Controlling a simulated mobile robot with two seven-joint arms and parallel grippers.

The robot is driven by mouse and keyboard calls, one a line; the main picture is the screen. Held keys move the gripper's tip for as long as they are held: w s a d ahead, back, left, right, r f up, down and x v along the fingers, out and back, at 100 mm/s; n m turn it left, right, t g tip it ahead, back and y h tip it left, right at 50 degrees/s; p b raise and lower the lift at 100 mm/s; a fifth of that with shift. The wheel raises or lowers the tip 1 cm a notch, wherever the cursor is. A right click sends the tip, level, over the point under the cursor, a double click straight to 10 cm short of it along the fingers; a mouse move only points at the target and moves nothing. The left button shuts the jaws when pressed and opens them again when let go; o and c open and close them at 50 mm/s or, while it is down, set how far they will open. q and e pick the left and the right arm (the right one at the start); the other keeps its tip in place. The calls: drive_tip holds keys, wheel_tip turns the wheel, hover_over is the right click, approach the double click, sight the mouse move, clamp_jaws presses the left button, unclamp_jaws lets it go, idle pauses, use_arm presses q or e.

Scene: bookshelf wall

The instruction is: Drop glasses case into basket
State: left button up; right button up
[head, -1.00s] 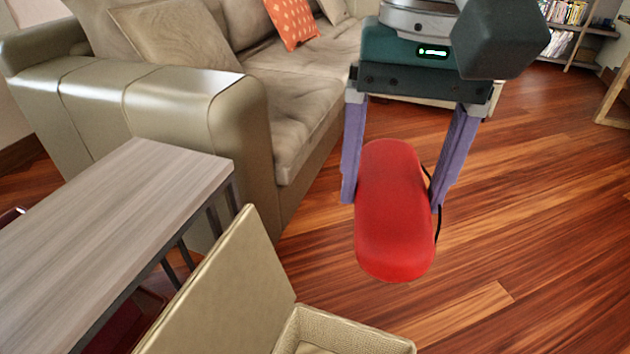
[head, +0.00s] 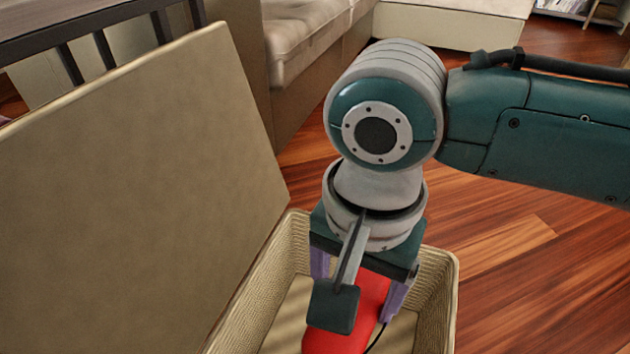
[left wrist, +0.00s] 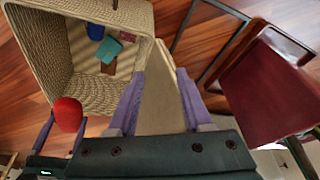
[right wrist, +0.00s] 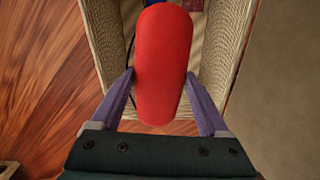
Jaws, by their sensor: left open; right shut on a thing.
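The red glasses case (head: 340,342) is held between the purple fingers of my right gripper (head: 357,288). In the head view it lies over the open mouth of the woven beige basket (head: 440,262). The right wrist view shows the case (right wrist: 163,65) gripped along its sides, with the basket (right wrist: 226,45) behind it. In the left wrist view the case (left wrist: 67,114) is near the basket's rim; I cannot tell its exact height. My left gripper (left wrist: 160,74) is open, with the beige lid panel (left wrist: 160,95) showing between its fingers. It is not visible in the head view.
The basket's lid (head: 140,190) stands raised on the left. Inside the basket are a blue item (left wrist: 95,31), a teal item (left wrist: 107,47) and other small things. A sofa (head: 300,50) stands behind. Wooden floor (head: 510,280) is clear to the right.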

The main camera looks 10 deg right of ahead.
sight(359, 271)
wheel_tip(359, 271, down, 6)
drive_tip(key=b, duration=0.7)
drive_tip(key=shift+r, duration=0.15)
drive_tip(key=o, duration=1.3)
wheel_tip(359, 271, up, 10)
drive_tip(key=p, duration=0.8)
